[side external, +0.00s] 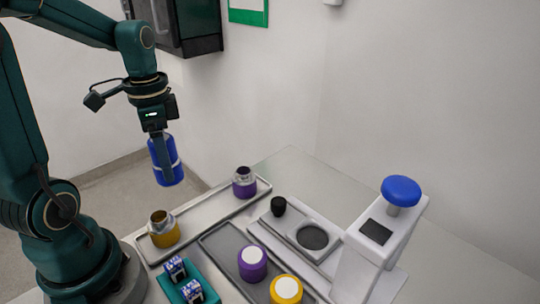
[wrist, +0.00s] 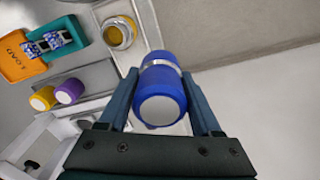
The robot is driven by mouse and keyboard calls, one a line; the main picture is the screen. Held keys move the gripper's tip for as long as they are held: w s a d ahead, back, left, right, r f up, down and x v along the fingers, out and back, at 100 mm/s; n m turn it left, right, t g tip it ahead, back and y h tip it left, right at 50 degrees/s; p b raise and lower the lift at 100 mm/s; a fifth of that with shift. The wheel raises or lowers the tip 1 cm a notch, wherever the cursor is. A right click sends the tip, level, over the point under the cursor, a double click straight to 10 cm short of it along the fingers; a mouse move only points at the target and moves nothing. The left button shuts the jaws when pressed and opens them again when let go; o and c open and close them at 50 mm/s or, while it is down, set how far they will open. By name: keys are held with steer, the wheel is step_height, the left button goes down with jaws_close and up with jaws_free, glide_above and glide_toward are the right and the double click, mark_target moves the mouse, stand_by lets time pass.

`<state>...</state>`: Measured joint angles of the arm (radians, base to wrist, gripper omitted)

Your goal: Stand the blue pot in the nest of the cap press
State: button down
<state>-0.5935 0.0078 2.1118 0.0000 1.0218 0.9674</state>
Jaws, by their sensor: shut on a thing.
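The blue pot (side external: 167,172) has a pale silver band and hangs, slightly tilted, below my gripper (side external: 160,140), high above the bench at the left. In the wrist view the blue pot (wrist: 162,92) lies between the two fingers of my gripper (wrist: 160,75), which is shut on it; a whitish round end faces the camera. The cap press (side external: 385,235) is white with a blue knob (side external: 401,190) and stands at the right, well away from the pot. A round dark recess with a pale rim, seemingly the nest (side external: 312,237), lies left of its column and looks empty.
A tray (side external: 208,208) holds a yellow pot (side external: 163,230) and a purple pot (side external: 244,184), both with metal necks. A grey tray (side external: 225,240) holds white-topped purple (side external: 252,264) and yellow (side external: 286,290) pots. A black knob (side external: 278,206) stands near the nest. A teal tray (side external: 180,287) holds blue-white blocks.

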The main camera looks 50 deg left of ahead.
steer(key=w+a+r, duration=0.1)
steer(key=a+r, duration=0.4)
steer(key=r, duration=0.1)
steer(key=w+d+r+m, duration=0.1)
steer(key=w+d+m, duration=0.2)
steer(key=w+d, duration=0.8)
steer(key=w+d+f+m, duration=0.1)
steer(key=d+f+m, duration=0.15)
steer(key=d, duration=0.75)
steer(key=w+d+f+m, duration=0.15)
steer(key=d+m, duration=0.25)
steer(key=d, duration=0.5)
steer(key=shift+n, duration=0.25)
steer(key=shift+s+d+f, duration=0.1)
steer(key=shift+s+f, duration=0.15)
steer(key=shift+f, duration=1)
steer(key=shift+s+f, duration=0.25)
steer(key=shift+f, duration=0.95)
steer(key=shift+f, duration=0.2)
steer(key=shift+f, duration=0.8)
